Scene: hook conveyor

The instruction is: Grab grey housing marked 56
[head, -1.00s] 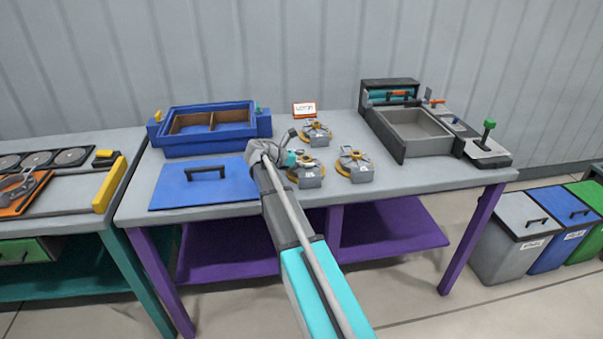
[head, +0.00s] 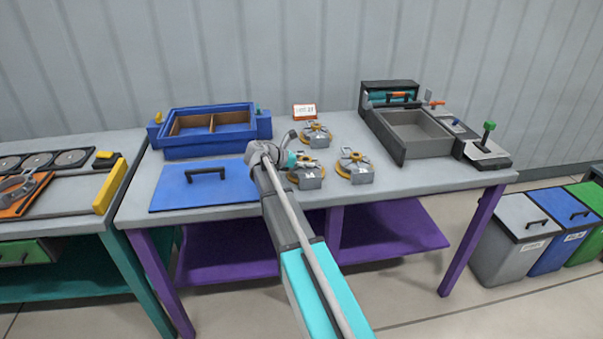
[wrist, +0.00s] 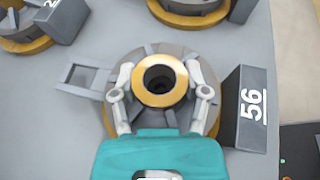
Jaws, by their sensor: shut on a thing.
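The grey housing marked 56 (wrist: 251,108) stands on the grey table, with an orange-yellow ring around its central bore and a wider yellow base ring. It also shows in the head view (head: 312,181) at the front left of a group of three similar housings. My gripper (wrist: 160,82) reaches over it, with one finger on each side of the central collar, shut on it. In the head view my gripper (head: 289,159) partly hides this housing.
Two similar housings, one at the back (head: 316,140) and one to the right (head: 356,172), stand close by. A blue divided bin (head: 178,150) and blue lid (head: 170,195) lie left. A grey open box (head: 403,150) stands right. A small sign (head: 304,111) stands behind.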

